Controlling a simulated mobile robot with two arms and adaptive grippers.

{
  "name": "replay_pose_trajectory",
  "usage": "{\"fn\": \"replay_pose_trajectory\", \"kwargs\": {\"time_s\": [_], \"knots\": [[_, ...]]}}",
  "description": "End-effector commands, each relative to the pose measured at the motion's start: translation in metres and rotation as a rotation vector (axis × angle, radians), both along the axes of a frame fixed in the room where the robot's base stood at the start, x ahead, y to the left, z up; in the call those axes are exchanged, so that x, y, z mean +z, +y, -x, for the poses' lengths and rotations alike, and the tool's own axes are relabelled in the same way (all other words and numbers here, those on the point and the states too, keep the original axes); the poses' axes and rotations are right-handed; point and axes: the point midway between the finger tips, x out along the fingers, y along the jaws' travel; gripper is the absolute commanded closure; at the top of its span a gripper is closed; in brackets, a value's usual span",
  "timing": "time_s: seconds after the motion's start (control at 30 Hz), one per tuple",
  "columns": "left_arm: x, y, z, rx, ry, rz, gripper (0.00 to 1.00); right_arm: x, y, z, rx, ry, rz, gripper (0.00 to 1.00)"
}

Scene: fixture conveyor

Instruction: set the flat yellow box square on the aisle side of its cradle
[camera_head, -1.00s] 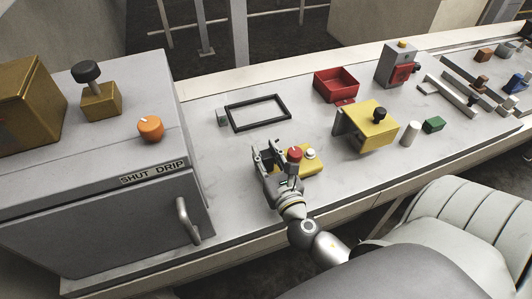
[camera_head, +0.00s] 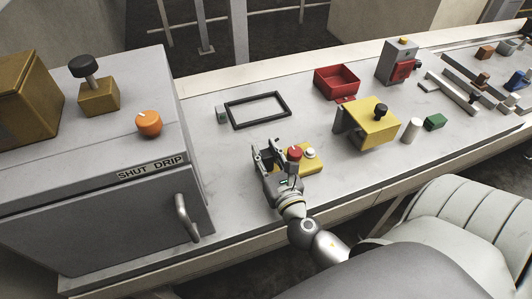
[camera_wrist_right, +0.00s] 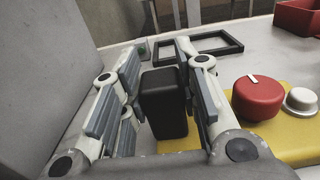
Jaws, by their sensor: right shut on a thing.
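The flat yellow box (camera_head: 313,168) lies on the pale worktop, with a red knob (camera_head: 294,153) and a white button (camera_head: 310,153) on top. In the right wrist view the yellow box (camera_wrist_right: 285,140) is partly hidden by my fingers. My right gripper (camera_head: 267,153) is at its left end. It is shut on the upright black block (camera_wrist_right: 164,105) at that end of the box. An empty black rectangular frame (camera_head: 262,122), perhaps the cradle, lies behind the box, apart from it. My left gripper is out of view.
A grey cabinet labelled SHUT DRIP (camera_head: 130,215) stands at the left. A yellow box on a bracket (camera_head: 372,128), a white cylinder (camera_head: 411,131) and a green block (camera_head: 435,122) stand to the right. A red tray (camera_head: 337,83) is behind. Worktop is clear between frame and gripper.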

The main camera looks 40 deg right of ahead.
Motion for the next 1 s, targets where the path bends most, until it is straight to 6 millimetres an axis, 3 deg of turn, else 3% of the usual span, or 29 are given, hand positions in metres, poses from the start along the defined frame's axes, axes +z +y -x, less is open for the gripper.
{"fn": "replay_pose_trajectory", "kwargs": {"time_s": [0.27, 0.3, 0.47, 0.8, 1.0], "knots": [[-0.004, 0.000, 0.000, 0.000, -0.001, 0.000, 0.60, -0.004, 0.000, 0.000, 0.000, -0.002, 0.001, 1.00], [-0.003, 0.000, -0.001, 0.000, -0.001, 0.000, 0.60, -0.003, 0.000, 0.000, 0.000, -0.002, 0.001, 0.66], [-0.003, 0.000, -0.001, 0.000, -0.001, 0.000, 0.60, -0.003, 0.000, 0.000, 0.000, -0.002, 0.001, 0.46], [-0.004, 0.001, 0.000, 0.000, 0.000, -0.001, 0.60, -0.005, 0.000, 0.001, 0.000, 0.002, 0.000, 0.46], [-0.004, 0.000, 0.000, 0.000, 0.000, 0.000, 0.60, -0.005, 0.005, 0.019, 0.000, 0.004, -0.001, 0.46]]}}
